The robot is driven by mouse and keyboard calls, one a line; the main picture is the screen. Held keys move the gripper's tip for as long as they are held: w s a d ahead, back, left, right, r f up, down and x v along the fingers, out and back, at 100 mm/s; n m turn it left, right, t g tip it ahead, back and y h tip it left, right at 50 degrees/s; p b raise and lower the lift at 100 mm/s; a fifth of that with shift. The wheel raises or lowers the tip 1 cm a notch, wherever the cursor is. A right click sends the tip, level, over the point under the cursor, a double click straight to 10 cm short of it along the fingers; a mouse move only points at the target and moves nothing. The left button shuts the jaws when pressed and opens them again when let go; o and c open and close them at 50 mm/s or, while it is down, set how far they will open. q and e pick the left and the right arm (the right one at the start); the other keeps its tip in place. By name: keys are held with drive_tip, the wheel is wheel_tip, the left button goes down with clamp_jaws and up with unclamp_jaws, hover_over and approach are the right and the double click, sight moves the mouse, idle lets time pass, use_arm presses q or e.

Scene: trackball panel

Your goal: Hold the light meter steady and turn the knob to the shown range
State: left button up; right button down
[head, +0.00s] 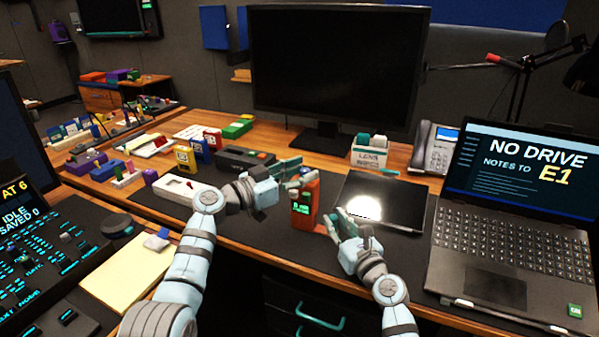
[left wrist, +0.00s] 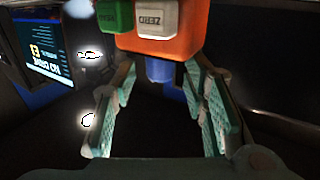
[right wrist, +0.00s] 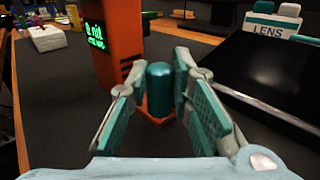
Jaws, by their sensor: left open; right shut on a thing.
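The orange light meter (head: 302,206) stands upright on the dark desk mat, its green-lit display facing front. The right wrist view shows its orange body (right wrist: 113,40) and a teal cylindrical grip (right wrist: 159,92) on an orange foot. My right gripper (head: 334,220) is shut on that grip, low at the meter's right side. My left gripper (head: 294,177) is open above the meter. In the left wrist view, a blue round knob (left wrist: 159,71) lies between its spread fingers, beside the orange body with a green key and a white ZERO key (left wrist: 157,18). Contact with the knob cannot be told.
A dark tablet (head: 375,203) lies right of the meter. The laptop (head: 500,220) reads "NO DRIVE" and "NOTES TO E1". A LENS box (head: 369,158) and a monitor (head: 335,70) stand behind. A white device (head: 186,189) and black case (head: 245,158) sit to the left.

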use_arm(q)
clamp_jaws()
drive_tip(key=shift+f, duration=0.1)
drive_tip(key=n+t+y, duration=0.2)
drive_tip(key=shift+s+d+n+t+y, duration=0.2)
drive_tip(key=shift+d+n+t+y, duration=0.05)
drive_tip(key=shift+n+t+y, duration=0.95)
drive_tip(key=shift+y, duration=0.4)
unclamp_jaws()
